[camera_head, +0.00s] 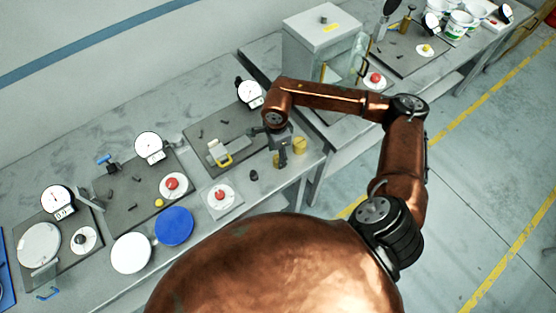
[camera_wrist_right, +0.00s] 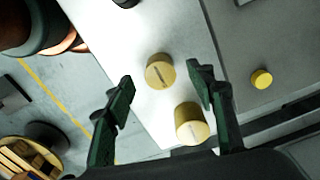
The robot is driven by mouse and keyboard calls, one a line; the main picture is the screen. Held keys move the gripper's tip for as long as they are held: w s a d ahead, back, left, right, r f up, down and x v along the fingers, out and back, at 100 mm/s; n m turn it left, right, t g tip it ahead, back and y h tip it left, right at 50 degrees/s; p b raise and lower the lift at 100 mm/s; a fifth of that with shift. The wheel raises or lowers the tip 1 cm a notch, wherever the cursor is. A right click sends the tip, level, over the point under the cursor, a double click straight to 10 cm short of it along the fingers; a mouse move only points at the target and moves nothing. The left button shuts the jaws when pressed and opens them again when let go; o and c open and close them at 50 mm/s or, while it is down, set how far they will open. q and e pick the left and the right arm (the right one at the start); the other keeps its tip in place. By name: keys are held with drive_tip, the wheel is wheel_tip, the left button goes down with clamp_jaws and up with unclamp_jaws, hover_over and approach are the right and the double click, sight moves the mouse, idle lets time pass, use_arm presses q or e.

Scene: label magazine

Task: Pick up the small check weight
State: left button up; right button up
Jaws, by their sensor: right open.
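Two brass cylindrical weights with slotted tops stand near the bench's front edge. The shorter one, which looks like the small check weight (camera_wrist_right: 160,72), shows between my right gripper's fingertips (camera_wrist_right: 160,80) in the wrist view. In the head view this small weight (camera_head: 276,161) is partly hidden by the right gripper (camera_head: 282,155), which is just above it. The taller brass weight (camera_wrist_right: 191,126) stands close by; it also shows in the head view (camera_head: 299,145). My right gripper is open, with nothing held. My left gripper is not in view.
A dark knob-like piece (camera_head: 253,175) stands to the left on the bench. A dark plate (camera_head: 213,133) carries a dial gauge (camera_head: 250,94) and a yellow-handled fixture (camera_head: 222,155). A white plate with a red button (camera_head: 220,195) lies further left. The bench's front edge is close.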

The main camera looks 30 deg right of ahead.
sight(277, 159)
drive_tip(key=shift+f, duration=1.95)
drive_tip(key=shift+c, duration=0.4)
clamp_jaws()
